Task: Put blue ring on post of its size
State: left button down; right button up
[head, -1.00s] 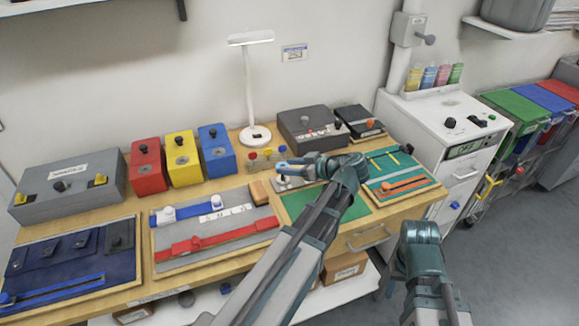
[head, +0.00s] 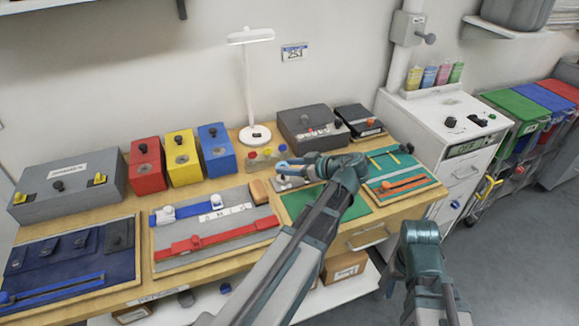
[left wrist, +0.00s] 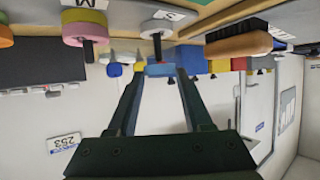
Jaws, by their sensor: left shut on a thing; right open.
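My left gripper (head: 298,164) is shut on the blue ring (head: 282,165) and holds it over the middle of the bench. In the left wrist view, which is upside down, the blue ring (left wrist: 159,69) sits between the fingertips. It appears close to the tip of a dark post (left wrist: 157,46) with a white disc (left wrist: 158,27) and a label S. Whether they touch, I cannot tell. Beside it is a dark post with a pink disc (left wrist: 85,29) and a label M. An orange disc (left wrist: 5,35) is at the left edge. My right gripper (head: 400,262) is mostly hidden by its wrist, away from the bench.
Red (head: 147,166), yellow (head: 182,158) and blue (head: 217,150) boxes and a lamp (head: 255,133) stand at the back. A grey control box (head: 310,132) is behind my left gripper. A green mat (head: 300,203) lies in front. A wooden-handled brush (left wrist: 238,45) shows nearby.

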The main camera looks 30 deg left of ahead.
pick_arm(q)
jog(key=shift+f+b, duration=0.7)
dwell(0.8)
grip_release()
dwell(0.5)
notch_tip(320, 180, up, 7)
jog(key=p, duration=0.7)
dwell(0.5)
jog(key=shift+d, duration=0.1)
dwell(0.4)
